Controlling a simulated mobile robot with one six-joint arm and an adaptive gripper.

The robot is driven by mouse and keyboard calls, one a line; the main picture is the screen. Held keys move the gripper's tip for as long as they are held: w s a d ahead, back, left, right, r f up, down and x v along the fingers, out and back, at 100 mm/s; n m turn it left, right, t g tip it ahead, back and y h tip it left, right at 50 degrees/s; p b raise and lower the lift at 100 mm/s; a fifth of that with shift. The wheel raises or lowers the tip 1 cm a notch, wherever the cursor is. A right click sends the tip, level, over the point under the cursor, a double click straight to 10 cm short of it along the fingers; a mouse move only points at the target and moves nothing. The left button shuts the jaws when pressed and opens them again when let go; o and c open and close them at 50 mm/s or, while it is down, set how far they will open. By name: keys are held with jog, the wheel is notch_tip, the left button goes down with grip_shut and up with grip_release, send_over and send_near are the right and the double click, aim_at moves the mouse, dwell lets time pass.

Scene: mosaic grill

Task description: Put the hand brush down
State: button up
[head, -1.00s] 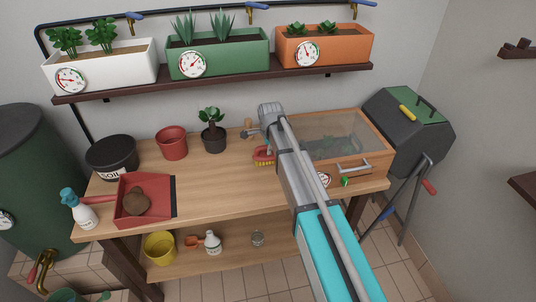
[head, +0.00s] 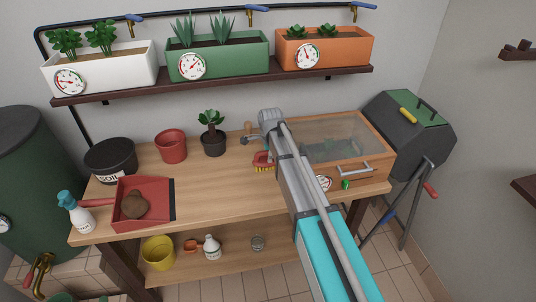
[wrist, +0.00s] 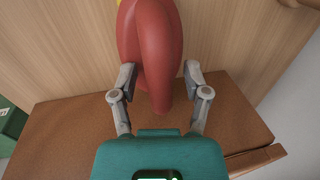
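The hand brush (head: 262,160) has a red body and yellow bristles. In the head view it hangs beside my arm over the middle of the wooden workbench (head: 215,190), bristles down. In the wrist view its thick red handle (wrist: 157,50) lies between the two grey fingers of my gripper (wrist: 160,72). My arm hides part of the brush in the head view. I cannot tell whether the bristles touch the bench top.
A glass-lidded wooden box (head: 375,162) stands close on the right. A dark plant pot (head: 214,145), a red pot (head: 171,147) and a black soil pot (head: 110,158) line the back. A red dustpan (head: 128,212) lies left. The bench's middle front is clear.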

jog(key=shift+r, duration=0.2)
notch_tip(320, 180, up, 12)
jog(key=s+p, duration=0.2)
jog(key=p, duration=1)
jog(key=shift+d+f, duration=0.15)
jog(key=shift+d, duration=0.15)
jog(key=shift+s, duration=0.1)
jog(key=shift+d, duration=0.1)
dwell(0.6)
jog(key=s+d+n, duration=0.2)
jog(key=s+d, duration=0.1)
jog(key=d, duration=0.1)
jog(key=s+d+n, duration=0.2)
jog(key=s+d, duration=0.2)
jog(key=s+d+n+g, duration=0.1)
jog(key=s+d+n, duration=0.1)
jog(key=s+d, duration=0.1)
jog(key=shift+s+d+f+n, duration=0.15)
jog(key=shift+s+d+n, duration=0.15)
jog(key=shift+d, duration=0.2)
jog(key=s+d+n+g, duration=0.1)
jog(key=s+d+n, duration=0.7)
jog(key=s, duration=0.5)
jog(key=shift+d+h, duration=0.3)
jog(key=shift+d, duration=0.55)
